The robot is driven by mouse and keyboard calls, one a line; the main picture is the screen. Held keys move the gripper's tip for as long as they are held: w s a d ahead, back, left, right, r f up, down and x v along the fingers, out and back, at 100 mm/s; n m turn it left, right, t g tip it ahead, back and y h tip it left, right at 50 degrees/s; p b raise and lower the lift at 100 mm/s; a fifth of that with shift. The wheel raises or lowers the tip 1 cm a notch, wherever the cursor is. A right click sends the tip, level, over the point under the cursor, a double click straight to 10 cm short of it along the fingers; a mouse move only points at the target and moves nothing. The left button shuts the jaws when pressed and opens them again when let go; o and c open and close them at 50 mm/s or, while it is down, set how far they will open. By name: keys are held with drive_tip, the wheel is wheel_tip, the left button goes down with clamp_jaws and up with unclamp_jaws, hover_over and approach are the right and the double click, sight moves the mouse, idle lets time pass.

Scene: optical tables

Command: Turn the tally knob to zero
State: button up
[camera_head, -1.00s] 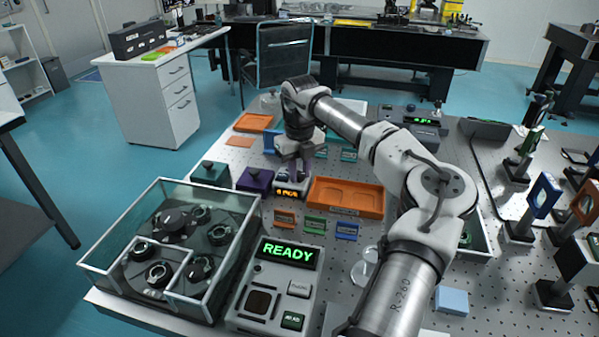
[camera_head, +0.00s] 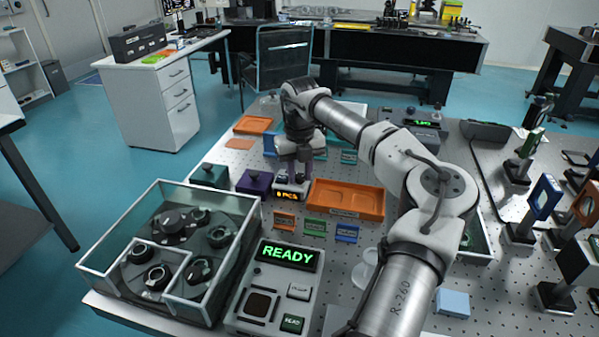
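The tally box (camera_head: 291,190) is a small pale unit with an orange lit display on its front; the display seems to read "0 PCS", but it is small. It stands on the perforated table between the purple box and the orange tray. My gripper (camera_head: 293,172) points down right over the top of the tally box. Its fingers reach the box's top, where the knob is hidden or too small to make out. I cannot tell whether the fingers are closed on the knob.
A purple box (camera_head: 255,182) and a teal box (camera_head: 210,175) stand to the left. An orange tray (camera_head: 346,199) lies close on the right. Small coloured label stands (camera_head: 315,227) are in front. A clear-walled bin (camera_head: 95,262) and a console reading READY (camera_head: 287,254) are nearer.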

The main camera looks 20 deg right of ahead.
drive_tip(key=o, duration=0.3)
